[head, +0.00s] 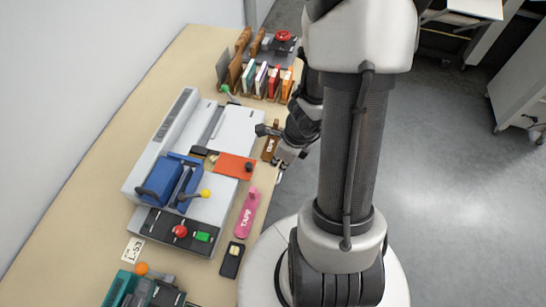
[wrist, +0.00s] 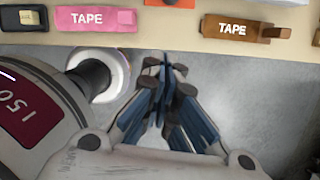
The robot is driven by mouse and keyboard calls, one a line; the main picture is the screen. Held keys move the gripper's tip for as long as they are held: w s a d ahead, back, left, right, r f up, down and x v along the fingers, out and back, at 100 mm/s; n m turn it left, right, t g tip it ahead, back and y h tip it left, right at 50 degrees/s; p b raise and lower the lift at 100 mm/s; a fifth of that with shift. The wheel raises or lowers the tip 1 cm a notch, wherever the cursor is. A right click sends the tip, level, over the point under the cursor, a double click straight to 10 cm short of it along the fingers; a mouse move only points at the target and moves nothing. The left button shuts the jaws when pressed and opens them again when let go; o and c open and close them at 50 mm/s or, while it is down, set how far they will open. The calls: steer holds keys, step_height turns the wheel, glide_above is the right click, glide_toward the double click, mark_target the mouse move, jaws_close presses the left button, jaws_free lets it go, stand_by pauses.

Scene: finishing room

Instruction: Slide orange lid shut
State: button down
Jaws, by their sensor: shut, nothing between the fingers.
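The orange lid (head: 234,166) is a flat plate with a dark knob near its right end. It lies on the grey machine (head: 214,208), to the right of the blue block. A dark slot with small items shows at its left end. In the wrist view only a sliver of the orange lid (wrist: 152,3) shows at the top edge. My gripper (head: 279,176) is right of the lid, by the table's edge and apart from it. In the wrist view my gripper (wrist: 166,66) is shut and empty, with grey floor below it.
A pink tape holder (head: 247,213) and a brown tape holder (head: 270,146) lie along the table edge on either side of the lid. A yellow-knobbed lever (head: 205,194) stands left of the lid. Upright coloured booklets (head: 268,80) stand at the back. The wall is on the left.

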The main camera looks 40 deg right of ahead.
steer(key=w+a+f+b, duration=0.1)
steer(key=f, duration=0.1)
steer(key=w+f+b, duration=0.2)
steer(key=f, duration=0.1)
steer(key=w+a+f+b, duration=0.1)
steer(key=f, duration=0.1)
steer(key=shift+w+a+f+b, duration=0.25)
steer(key=shift+a+f+b, duration=0.05)
steer(key=shift+f, duration=0.1)
steer(key=shift+w+a, duration=0.2)
steer(key=shift+w, duration=0.2)
steer(key=shift+f, duration=0.1)
steer(key=p, duration=0.6)
glide_toward(225, 164)
steer(key=x, duration=0.5)
steer(key=shift+s+f, duration=0.1)
steer(key=shift+s, duration=0.1)
steer(key=shift+w+a+f, duration=0.15)
steer(key=shift+w+a, duration=0.05)
steer(key=shift+d, duration=0.1)
